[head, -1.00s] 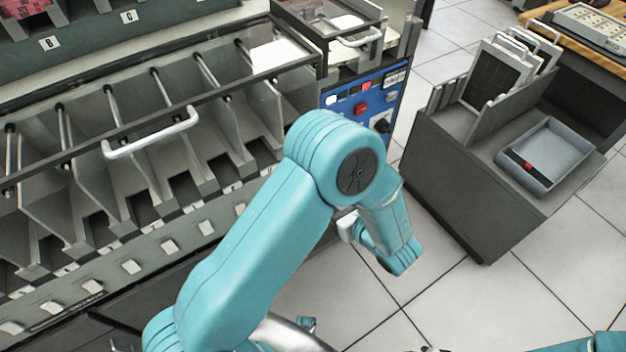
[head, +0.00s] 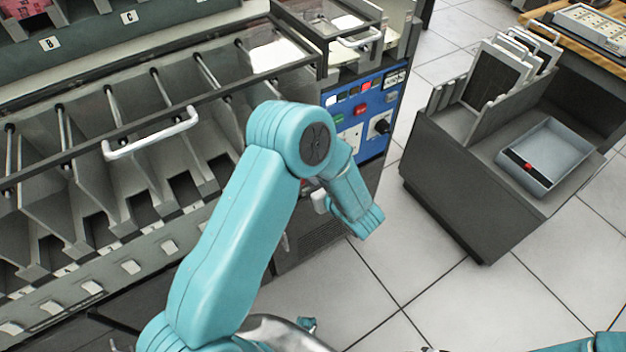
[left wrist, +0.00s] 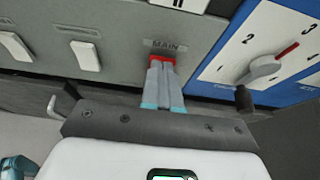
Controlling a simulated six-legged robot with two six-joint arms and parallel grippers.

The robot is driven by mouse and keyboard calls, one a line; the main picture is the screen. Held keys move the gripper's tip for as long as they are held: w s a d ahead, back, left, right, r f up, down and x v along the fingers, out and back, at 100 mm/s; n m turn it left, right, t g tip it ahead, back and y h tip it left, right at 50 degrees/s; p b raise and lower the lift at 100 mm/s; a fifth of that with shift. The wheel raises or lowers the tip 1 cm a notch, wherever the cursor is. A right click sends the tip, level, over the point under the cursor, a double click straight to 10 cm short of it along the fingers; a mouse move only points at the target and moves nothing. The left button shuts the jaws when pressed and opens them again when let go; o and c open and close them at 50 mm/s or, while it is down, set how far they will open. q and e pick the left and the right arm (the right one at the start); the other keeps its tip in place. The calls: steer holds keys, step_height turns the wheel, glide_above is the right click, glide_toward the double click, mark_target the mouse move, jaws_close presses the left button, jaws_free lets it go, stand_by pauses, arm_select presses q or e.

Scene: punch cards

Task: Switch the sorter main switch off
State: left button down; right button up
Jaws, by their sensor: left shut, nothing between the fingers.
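The red main switch (left wrist: 181,58) shows in the left wrist view, just below a "MAIN" label (left wrist: 166,45) on the grey panel. My left gripper (left wrist: 165,68) is shut and empty. Its fingertips overlap the lower part of the switch; I cannot tell whether they touch it. The fingers hide part of the switch, so its on or off position is not clear. In the head view, my left arm bends down in front of the sorter, and its fingers are hidden.
A blue control panel (head: 375,101) with buttons and a black knob is on the sorter's end. In the left wrist view, a numbered dial (left wrist: 262,67) is right of the switch, and white keys (left wrist: 86,55) are left. A grey cart (head: 460,170) stands right; tiled floor lies between.

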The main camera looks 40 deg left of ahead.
arm_select(q)
steer(key=shift+w+a+r, duration=0.15)
steer(key=shift+a, duration=0.25)
steer(key=shift+r, duration=0.1)
steer(key=shift+r, duration=0.7)
steer(key=shift+d, duration=0.15)
